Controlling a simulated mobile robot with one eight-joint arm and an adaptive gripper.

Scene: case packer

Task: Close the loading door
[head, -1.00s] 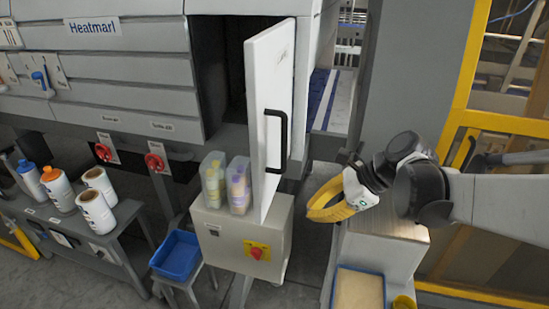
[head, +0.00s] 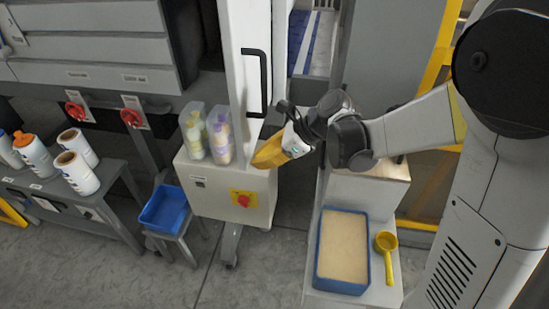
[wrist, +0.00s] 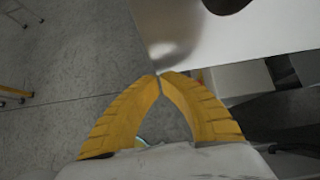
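The loading door (head: 237,60) is a tall white panel with a black bar handle (head: 264,85) on its right side. It stands swung out from the machine's dark opening (head: 188,40). My gripper (head: 256,163) is below the handle, by the door's lower right edge. Its yellow fingers are shut, with nothing visible between them. In the wrist view the fingertips (wrist: 160,77) meet close to the edge of a pale shiny panel (wrist: 235,35), which looks like the door. I cannot tell whether they touch it.
A grey control box (head: 230,203) with a red knob stands below the door, with clear bins (head: 208,135) on top. A blue tray (head: 342,252) and yellow scoop (head: 386,243) are at right. A bottle bench (head: 75,213) and blue bin (head: 165,209) are at left.

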